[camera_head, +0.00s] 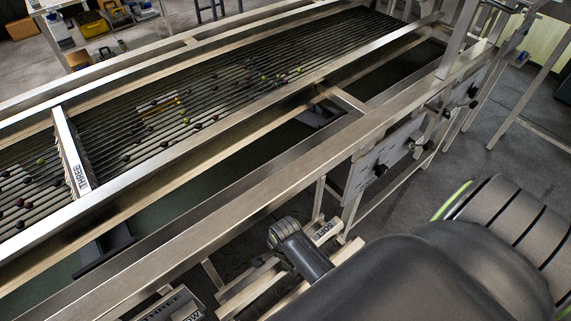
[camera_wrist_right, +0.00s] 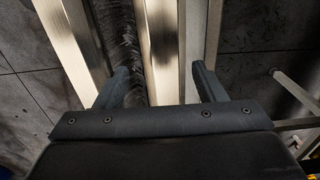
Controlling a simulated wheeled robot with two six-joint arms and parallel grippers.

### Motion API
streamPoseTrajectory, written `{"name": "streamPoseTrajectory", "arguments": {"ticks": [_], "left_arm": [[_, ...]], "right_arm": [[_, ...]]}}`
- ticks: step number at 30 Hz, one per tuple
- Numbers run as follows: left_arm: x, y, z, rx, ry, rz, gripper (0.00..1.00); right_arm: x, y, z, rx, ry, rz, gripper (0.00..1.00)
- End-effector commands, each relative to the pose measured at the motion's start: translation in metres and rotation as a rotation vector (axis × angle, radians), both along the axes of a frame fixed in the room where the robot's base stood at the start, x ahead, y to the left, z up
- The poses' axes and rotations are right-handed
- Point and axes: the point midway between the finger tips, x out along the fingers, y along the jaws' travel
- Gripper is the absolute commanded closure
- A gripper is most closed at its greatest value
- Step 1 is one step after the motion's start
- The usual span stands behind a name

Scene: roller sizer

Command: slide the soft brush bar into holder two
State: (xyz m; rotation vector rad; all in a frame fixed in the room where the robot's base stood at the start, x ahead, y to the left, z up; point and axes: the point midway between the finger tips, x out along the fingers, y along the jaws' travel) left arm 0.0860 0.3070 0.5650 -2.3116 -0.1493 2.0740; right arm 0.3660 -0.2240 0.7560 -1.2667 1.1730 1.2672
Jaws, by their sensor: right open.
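In the right wrist view, my right gripper (camera_wrist_right: 162,88) is open, with its two fingers well apart. A dark, bristly strip (camera_wrist_right: 118,40), which looks like a brush bar, runs lengthwise near the left finger. A pale metal bar (camera_wrist_right: 160,45) runs beside it between the fingers. Nothing is seen gripped. In the head view a bar marked THREE (camera_head: 72,155) lies across the rollers at the left. My right arm hides part of this rack. Holder two cannot be singled out.
The roller bed (camera_head: 190,110) carries several small dark and green balls. A long metal side rail (camera_head: 210,205) separates it from the rack. A plate with black knobs (camera_head: 390,155) hangs on the near frame. Open grey floor (camera_head: 500,170) lies at the right.

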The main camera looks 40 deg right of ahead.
Motion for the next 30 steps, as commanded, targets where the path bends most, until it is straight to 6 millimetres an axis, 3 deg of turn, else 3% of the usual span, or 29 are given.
{"name": "streamPoseTrajectory", "arguments": {"ticks": [6, 13, 27, 30], "left_arm": [[-0.002, 0.0, -0.001, 0.0, 0.003, 0.0, 0.37], [-0.002, 0.0, -0.001, 0.0, 0.003, 0.0, 0.37], [-0.002, -0.001, -0.001, -0.001, 0.003, 0.0, 0.37], [-0.002, -0.001, -0.001, -0.001, 0.003, 0.0, 0.37]], "right_arm": [[0.0, 0.0, -0.015, 0.0, -0.001, 0.0, 0.36], [0.0, 0.0, -0.016, 0.001, -0.002, 0.0, 0.36], [0.0, 0.001, -0.016, 0.001, -0.001, 0.0, 0.97], [0.001, 0.001, -0.015, 0.001, -0.003, 0.0, 0.99]]}}
